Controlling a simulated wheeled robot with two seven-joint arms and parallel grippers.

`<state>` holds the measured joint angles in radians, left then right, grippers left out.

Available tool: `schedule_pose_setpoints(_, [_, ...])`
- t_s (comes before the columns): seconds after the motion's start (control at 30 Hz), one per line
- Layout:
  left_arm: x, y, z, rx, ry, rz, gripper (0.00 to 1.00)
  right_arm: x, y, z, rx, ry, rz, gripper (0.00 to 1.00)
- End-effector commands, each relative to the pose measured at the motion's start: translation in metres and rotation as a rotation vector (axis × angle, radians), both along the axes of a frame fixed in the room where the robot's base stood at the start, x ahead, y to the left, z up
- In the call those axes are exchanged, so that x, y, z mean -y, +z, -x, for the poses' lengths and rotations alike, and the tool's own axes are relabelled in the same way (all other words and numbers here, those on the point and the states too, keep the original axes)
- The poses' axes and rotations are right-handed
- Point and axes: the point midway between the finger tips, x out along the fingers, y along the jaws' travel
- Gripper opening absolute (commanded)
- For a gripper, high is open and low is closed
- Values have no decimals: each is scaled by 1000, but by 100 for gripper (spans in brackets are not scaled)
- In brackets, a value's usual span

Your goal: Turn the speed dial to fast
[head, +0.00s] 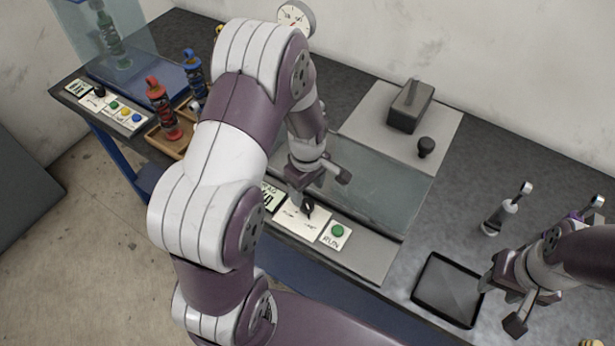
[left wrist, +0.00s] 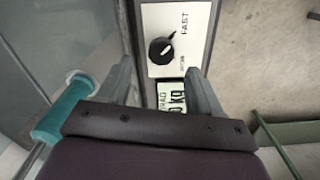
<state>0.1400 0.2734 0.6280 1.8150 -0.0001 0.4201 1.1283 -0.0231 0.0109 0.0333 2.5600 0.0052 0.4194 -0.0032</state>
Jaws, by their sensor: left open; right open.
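The speed dial (head: 308,208) is a black knob on a white plate at the front edge of the machine in the head view. My left gripper (head: 318,188) is open just above the dial plate, fingers pointing down. In the left wrist view its fingers (left wrist: 162,80) are spread, with the dial beyond their tips; contact cannot be told. My right gripper (head: 508,300) is open and empty at the lower right.
A green RUN button (head: 337,231) sits right of the dial, and a digital display (left wrist: 171,97) lies beside the dial plate. A clear panel (head: 385,190) stands behind them. A black tray (head: 447,290) lies near my right gripper. Red and blue shock absorbers (head: 162,108) stand at left.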

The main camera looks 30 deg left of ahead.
Motion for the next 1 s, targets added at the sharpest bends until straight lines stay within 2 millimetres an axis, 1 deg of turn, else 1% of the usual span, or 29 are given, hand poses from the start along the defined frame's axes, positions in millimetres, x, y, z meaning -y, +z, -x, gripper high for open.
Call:
schedule_pose_setpoints(0.03, [0,12,-1,7,0,-1,65,0,-4,0,0,0,0,43])
schedule_pose_setpoints(0.1, [0,31,-1,7,0,-1,65,0,-5,0,0,0,0,43])
schedule_pose_setpoints(0.2, [0,52,-1,4,0,-1,65,0,-7,0,0,0,0,43])
schedule_pose_setpoints(0.33, [0,68,-1,3,0,0,65,0,-8,0,0,0,0,43])
schedule_pose_setpoints(0.47, [0,73,0,1,0,-1,65,0,-8,0,0,0,0,43])
schedule_pose_setpoints(0.87, [0,72,0,0,0,0,65,0,-8,0,0,0,0,43])
schedule_pose_setpoints(0.93, [0,72,0,2,-34,-1,65,0,-8,0,0,0,0,43])
schedule_pose_setpoints(0.97, [0,72,-1,7,-78,-1,65,0,-8,0,0,0,0,43])
schedule_pose_setpoints(1.0, [0,70,-1,12,-170,-3,65,0,-8,0,0,0,0,43])
